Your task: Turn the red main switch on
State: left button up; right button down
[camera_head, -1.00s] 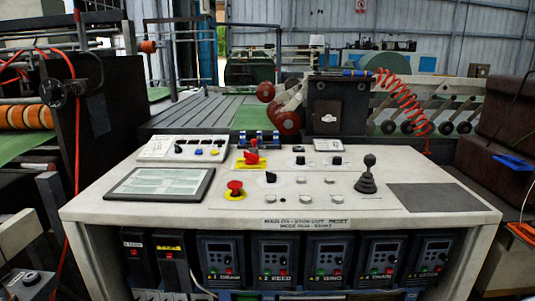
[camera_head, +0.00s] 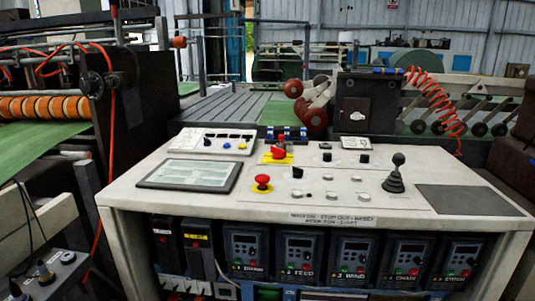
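The red main switch (camera_head: 279,150) is a red rotary handle on a yellow plate (camera_head: 278,158), towards the back middle of the sloped white control desk (camera_head: 335,212). Its exact turn position is too small to tell. A separate red mushroom button (camera_head: 263,182) on a yellow base sits nearer the front. Neither of my grippers shows in the head view, and nothing touches the switch.
A black joystick (camera_head: 396,174) stands at the desk's right. A framed screen (camera_head: 189,174) lies at the left, with a small button panel (camera_head: 213,141) behind it. Several drive units (camera_head: 299,255) sit under the desk. A coiled red hose (camera_head: 436,105) hangs behind.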

aim_at(279, 154)
jog(key=u, duration=0.55)
jog(key=k, duration=1.25)
jog(key=z, duration=0.15)
jog(key=i, duration=1.7)
jog(key=u, duration=0.6)
